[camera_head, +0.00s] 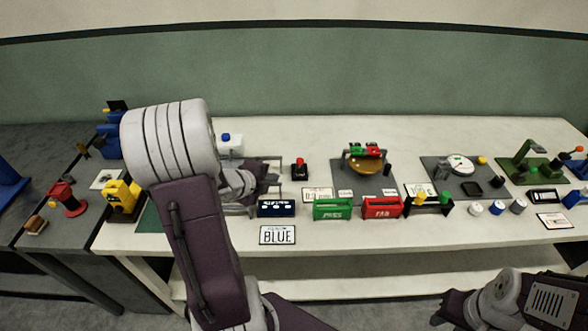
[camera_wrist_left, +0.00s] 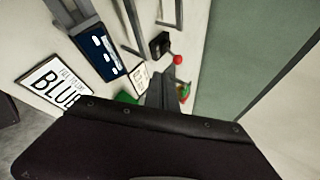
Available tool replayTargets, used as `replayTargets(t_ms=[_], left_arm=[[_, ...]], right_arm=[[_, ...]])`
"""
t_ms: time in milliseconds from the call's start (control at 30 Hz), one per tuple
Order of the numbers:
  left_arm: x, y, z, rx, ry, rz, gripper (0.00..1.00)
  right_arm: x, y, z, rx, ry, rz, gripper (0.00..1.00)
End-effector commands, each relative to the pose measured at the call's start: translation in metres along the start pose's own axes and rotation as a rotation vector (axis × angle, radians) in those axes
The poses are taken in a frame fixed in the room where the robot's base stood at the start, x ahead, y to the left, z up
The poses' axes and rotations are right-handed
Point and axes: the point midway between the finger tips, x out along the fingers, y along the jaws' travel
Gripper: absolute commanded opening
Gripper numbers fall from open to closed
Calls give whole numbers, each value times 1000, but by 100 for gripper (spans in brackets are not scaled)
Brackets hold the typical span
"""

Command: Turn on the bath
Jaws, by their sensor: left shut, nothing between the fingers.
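A small black switch box with a red ball knob (camera_head: 300,167) stands on the white table; its red knob also shows in the left wrist view (camera_wrist_left: 177,59). A dark blue panel box with white marks (camera_head: 276,208) stands in front of a grey frame, behind a BLUE card (camera_head: 277,235). I cannot tell which of these is the bath or its control. My left gripper (camera_head: 277,180) is shut and empty, just left of the red-knobbed switch, apart from it. My left forearm hides part of the table's left side. My right gripper (camera_head: 441,307) is low at the right, its fingers unclear.
Green (camera_head: 332,209) and red (camera_head: 382,207) boxes stand along the front edge. A gold bowl (camera_head: 366,166) sits on a grey mat behind them. A yellow device (camera_head: 121,196) is at the left, a green machine (camera_head: 517,163) at the right.

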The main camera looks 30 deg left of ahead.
Motion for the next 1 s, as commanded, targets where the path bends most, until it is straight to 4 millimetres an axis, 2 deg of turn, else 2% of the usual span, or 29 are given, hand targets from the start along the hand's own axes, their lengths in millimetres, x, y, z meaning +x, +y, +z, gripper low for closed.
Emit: replayTargets(t_ms=[267, 500, 600, 700, 1000], left_arm=[[54, 3, -2, 0, 5, 3, 0], [102, -1, -2, 1, 4, 1, 0], [110, -17, -1, 2, 2, -1, 0], [118, -24, -1, 1, 1, 1, 0], [124, -29, 0, -1, -1, 1, 0]], right_arm=[[16, 0, 2, 0, 0, 0, 36], [19, 0, 2, 0, 0, 0, 36], [12, 0, 1, 0, 0, 0, 36], [9, 0, 1, 0, 0, 0, 36], [8, 0, 1, 0, 0, 0, 36]])
